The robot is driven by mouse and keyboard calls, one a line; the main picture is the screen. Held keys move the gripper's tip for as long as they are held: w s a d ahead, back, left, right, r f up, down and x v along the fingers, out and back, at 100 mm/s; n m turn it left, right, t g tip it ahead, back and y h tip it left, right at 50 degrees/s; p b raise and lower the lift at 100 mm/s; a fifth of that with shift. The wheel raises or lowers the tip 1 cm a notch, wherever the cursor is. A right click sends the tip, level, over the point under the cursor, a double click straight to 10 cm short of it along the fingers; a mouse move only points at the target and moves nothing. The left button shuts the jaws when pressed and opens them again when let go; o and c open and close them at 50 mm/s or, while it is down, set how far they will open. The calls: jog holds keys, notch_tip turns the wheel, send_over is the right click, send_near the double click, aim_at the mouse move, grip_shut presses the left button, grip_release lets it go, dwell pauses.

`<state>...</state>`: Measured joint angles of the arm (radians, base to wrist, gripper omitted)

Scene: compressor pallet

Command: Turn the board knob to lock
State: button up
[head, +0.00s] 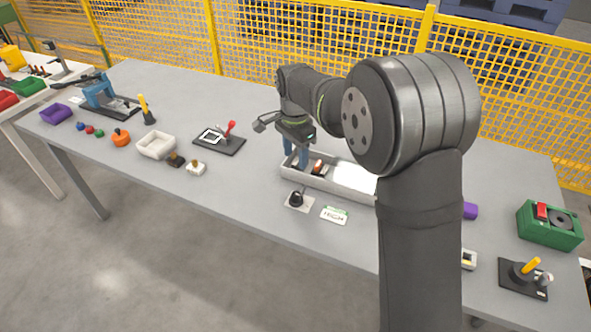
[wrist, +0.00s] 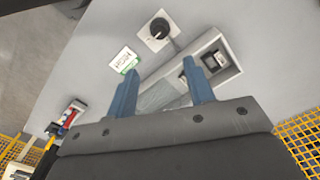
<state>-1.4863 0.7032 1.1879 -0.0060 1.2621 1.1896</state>
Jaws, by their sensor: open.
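The board knob is a round black knob on a small pale square plate (head: 284,206) near the table's front edge. The knob (head: 296,198) also shows at the top of the wrist view (wrist: 159,27). A white label card with a green edge (head: 334,215) lies to its right. My gripper (head: 297,164) has blue fingers pointing down over the left end of a long pale tray, behind the knob. In the wrist view the fingers (wrist: 160,66) are wide apart with nothing between them. The knob is beyond their tips, apart from them. Its pointer direction is too small to read.
The long pale tray (head: 345,190) holds a small dark and orange part (head: 318,167) at its left end. A black board with a red handle (head: 229,131) is to the left. A green box (head: 549,226) stands far right. My arm hides part of the table's right side.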

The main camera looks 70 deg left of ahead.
aim_at(296, 194)
jog(key=shift+r, duration=1.3)
notch_tip(296, 194, down, 18)
jog(key=shift+d+r, duration=0.1)
jog(key=shift+r, duration=0.15)
